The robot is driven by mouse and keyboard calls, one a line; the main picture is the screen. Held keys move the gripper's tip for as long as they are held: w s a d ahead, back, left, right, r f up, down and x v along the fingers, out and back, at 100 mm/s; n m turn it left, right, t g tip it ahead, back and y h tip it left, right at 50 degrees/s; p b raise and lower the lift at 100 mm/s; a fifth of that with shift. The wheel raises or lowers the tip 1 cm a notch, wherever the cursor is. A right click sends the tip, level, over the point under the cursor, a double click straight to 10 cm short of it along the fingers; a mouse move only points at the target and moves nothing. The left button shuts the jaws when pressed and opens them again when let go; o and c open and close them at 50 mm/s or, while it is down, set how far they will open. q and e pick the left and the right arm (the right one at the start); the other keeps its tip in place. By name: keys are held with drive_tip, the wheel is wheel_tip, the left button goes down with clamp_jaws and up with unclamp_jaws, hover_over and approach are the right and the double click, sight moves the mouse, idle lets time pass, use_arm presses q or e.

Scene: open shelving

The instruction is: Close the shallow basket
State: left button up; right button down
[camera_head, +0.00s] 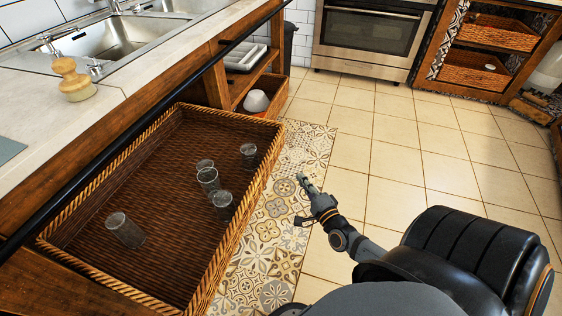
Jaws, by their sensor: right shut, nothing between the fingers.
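The shallow basket (268,152) is a wide brown wicker drawer, pulled out from under the counter on the left. Several clear glasses are inside it; one glass (125,230) is near its left side and others, such as this glass (208,180), are toward the right. My right gripper (302,178) is shut and empty. It is to the right of the basket's front rim, over the patterned mat in the picture, apart from the rim. My left gripper is not in view.
A counter (60,130) with a sink and a wooden brush (75,82) runs along the left. A black rail (150,125) runs along the counter's edge. A patterned mat (265,235) and open tiled floor (400,150) lie to the right. An oven (370,35) stands at the back.

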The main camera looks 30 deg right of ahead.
drive_tip(key=w+b, duration=0.1)
drive_tip(key=w, duration=0.7)
drive_tip(key=w+a+b, duration=0.1)
drive_tip(key=w, duration=0.3)
drive_tip(key=shift+w+b, duration=0.2)
drive_tip(key=shift+b, duration=0.1)
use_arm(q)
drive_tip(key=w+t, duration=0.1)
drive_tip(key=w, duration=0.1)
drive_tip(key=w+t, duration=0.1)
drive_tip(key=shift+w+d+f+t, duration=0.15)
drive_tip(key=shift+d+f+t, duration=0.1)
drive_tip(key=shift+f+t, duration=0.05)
use_arm(e)
drive_tip(key=shift+w+a, duration=0.15)
drive_tip(key=shift+w, duration=0.05)
